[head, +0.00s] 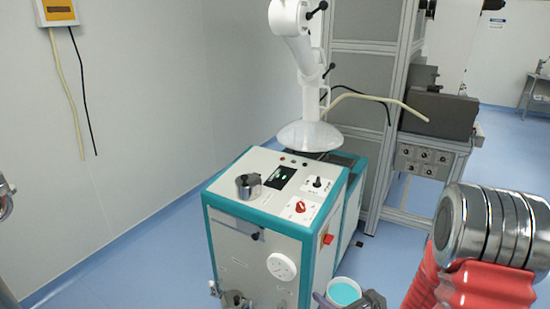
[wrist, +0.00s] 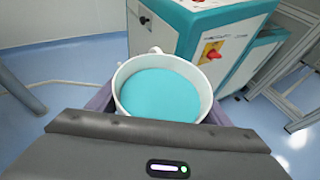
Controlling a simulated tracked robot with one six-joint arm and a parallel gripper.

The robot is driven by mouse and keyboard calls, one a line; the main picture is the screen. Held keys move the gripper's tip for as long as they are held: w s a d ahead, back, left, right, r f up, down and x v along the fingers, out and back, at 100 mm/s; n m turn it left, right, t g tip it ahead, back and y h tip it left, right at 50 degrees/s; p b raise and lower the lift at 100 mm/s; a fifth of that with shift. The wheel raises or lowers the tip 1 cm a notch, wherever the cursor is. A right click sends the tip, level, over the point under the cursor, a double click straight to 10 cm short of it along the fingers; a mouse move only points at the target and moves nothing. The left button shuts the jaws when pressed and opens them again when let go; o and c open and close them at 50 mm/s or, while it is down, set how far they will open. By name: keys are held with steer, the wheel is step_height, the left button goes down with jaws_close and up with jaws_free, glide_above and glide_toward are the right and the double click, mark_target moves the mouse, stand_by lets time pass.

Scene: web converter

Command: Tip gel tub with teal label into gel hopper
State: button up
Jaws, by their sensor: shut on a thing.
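A white round tub (wrist: 204,92) with turquoise gel (wrist: 159,92) inside is between my gripper's fingers in the wrist view. My gripper (head: 346,301) is shut on the tub, which also shows at the bottom edge of the head view (head: 333,288). The tub looks upright, with its open top facing up. Its label is hidden. A white cabinet with teal trim (head: 262,250) stands just beyond the tub, to its left in the head view. A round metal fitting (head: 249,187) sits on the cabinet's top; I cannot tell whether it is the hopper mouth.
A white hood on a jointed arm (head: 308,136) hangs over the cabinet's back. A grey framed machine (head: 365,65) stands behind. Blue floor (head: 120,265) is clear at left.

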steer(key=shift+s+a+r, duration=0.2)
steer(key=shift+a, duration=0.6)
steer(key=f, duration=0.2)
steer(key=s+f, duration=0.1)
steer(key=f, duration=0.2)
steer(key=shift+s+f, duration=0.25)
steer(key=shift+f, duration=0.1)
